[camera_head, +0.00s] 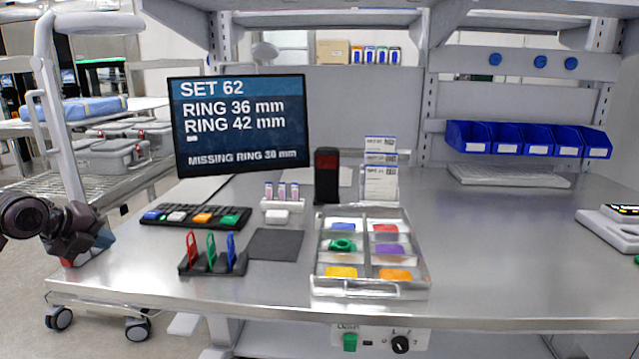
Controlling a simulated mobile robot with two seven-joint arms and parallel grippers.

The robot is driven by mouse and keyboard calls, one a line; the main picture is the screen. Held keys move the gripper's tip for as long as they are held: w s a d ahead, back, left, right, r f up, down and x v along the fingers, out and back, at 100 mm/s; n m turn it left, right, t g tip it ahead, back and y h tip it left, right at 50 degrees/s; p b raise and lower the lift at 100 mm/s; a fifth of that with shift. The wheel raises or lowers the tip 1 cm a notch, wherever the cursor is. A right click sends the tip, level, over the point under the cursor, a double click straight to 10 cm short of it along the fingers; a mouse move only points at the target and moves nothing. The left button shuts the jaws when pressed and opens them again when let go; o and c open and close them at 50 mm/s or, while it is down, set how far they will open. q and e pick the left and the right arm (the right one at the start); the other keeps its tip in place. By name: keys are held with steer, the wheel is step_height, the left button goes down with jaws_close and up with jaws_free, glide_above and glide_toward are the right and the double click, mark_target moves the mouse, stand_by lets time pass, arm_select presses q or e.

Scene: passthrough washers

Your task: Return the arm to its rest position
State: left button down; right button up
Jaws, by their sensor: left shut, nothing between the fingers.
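My left gripper (78,238) is at the left edge of the view, beside the left end of the workbench (480,235). It is shut, with nothing seen held in it, and it is apart from the things on the bench. Its fingertips are small and dark, so detail is hard to make out. My right gripper is not in view. A clear tray (372,287) with several coloured pieces in compartments stands at the bench's front middle. A black rack (213,264) holds a red, a green and a blue upright piece.
A monitor (240,125) reads "SET 62" and "MISSING RING 30 mm". A button panel (195,216) and dark mat (276,245) lie before it. Blue bins (528,139) hang at the back right. A white post (55,110) rises behind my left arm. The bench's right middle is clear.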

arm_select(q)
steer(key=d+f+n+t, duration=0.2)
steer(key=d+n+t, duration=0.3)
steer(key=n, duration=0.4)
steer(key=s+d+f+n+h+p, duration=0.1)
steer(key=s+d+f+n+p, duration=0.1)
steer(key=s+d+f+n, duration=0.85)
steer(key=s+f+n+g+y+p, duration=0.1)
steer(key=s+f+n, duration=0.1)
steer(key=s+f, duration=0.4)
steer(key=s+d+f+n+g+y+p, duration=0.1)
steer(key=s+f, duration=0.5)
steer(key=s, duration=0.8)
steer(key=s+d+f+n+g+y, duration=0.1)
steer(key=s+f+n+y, duration=0.1)
steer(key=s+f, duration=0.4)
steer(key=s+n, duration=0.1)
steer(key=s, duration=0.3)
steer(key=shift+n+p, duration=0.35)
steer(key=shift+p, duration=0.05)
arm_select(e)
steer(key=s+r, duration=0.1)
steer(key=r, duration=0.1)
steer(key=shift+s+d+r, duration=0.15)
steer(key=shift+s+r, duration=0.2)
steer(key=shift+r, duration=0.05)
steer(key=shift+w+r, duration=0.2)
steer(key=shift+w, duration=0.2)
